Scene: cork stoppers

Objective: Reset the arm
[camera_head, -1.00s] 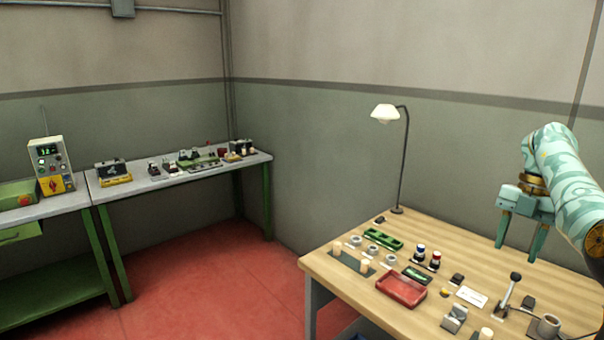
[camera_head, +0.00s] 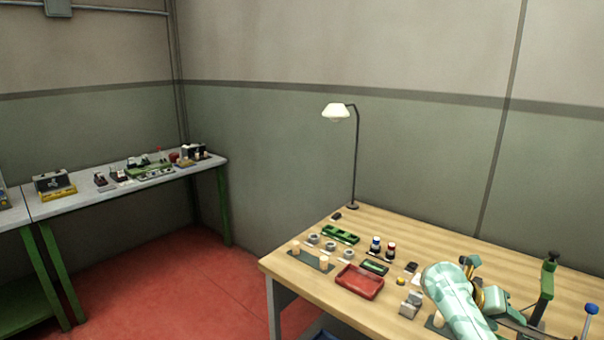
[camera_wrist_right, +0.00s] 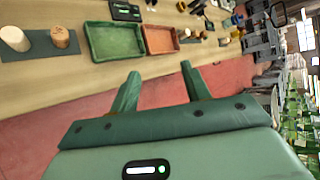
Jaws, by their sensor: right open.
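My right gripper (camera_wrist_right: 158,82) shows in the right wrist view with two green fingers spread apart and nothing between them. In the head view my right arm reaches low over the right part of the wooden table, and its links partly hide the gripper. Two stopper-like cylinders (camera_wrist_right: 60,37), one brown and one paler, stand on a dark mat (camera_wrist_right: 38,50) at the left of the wrist view. In the head view two small cylinders stand on a dark mat (camera_head: 309,260) at the table's left. My left gripper is not in view.
A red tray (camera_head: 360,288) sits near the wooden table's (camera_head: 420,232) front edge. A lamp (camera_head: 355,160) stands behind. Ink-like bottles, a green holder (camera_head: 341,235) and a green upright device (camera_head: 547,280) stand around. The wrist view shows a green tray (camera_wrist_right: 116,56). The table's back is largely clear.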

